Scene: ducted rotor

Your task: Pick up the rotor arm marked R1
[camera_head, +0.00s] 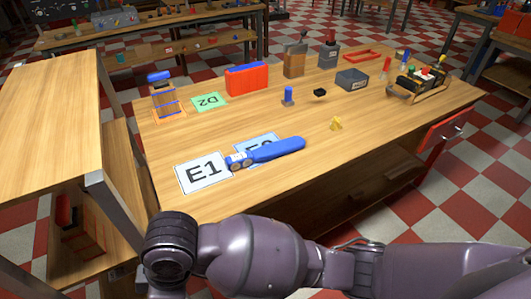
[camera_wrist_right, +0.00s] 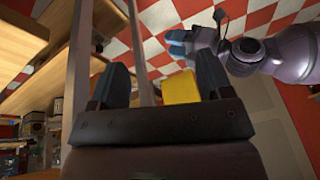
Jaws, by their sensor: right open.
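A blue rotor arm (camera_head: 275,150) with a pale label and dark round parts at its left end lies on the wooden table. It lies across a light blue card (camera_head: 250,139), beside the white E1 card (camera_head: 203,173). The label is too small to read, so I cannot confirm R1. My right gripper (camera_wrist_right: 160,82) is open in the right wrist view. A yellow patch shows between its fingers; I cannot tell what it is. My left gripper (camera_wrist_right: 182,42) shows at the top of that view, its jaws unclear. Neither gripper's fingers show in the head view.
My purple arm crosses the head view's foreground. A wooden shelf unit (camera_head: 50,110) stands at left. The table's front middle is clear.

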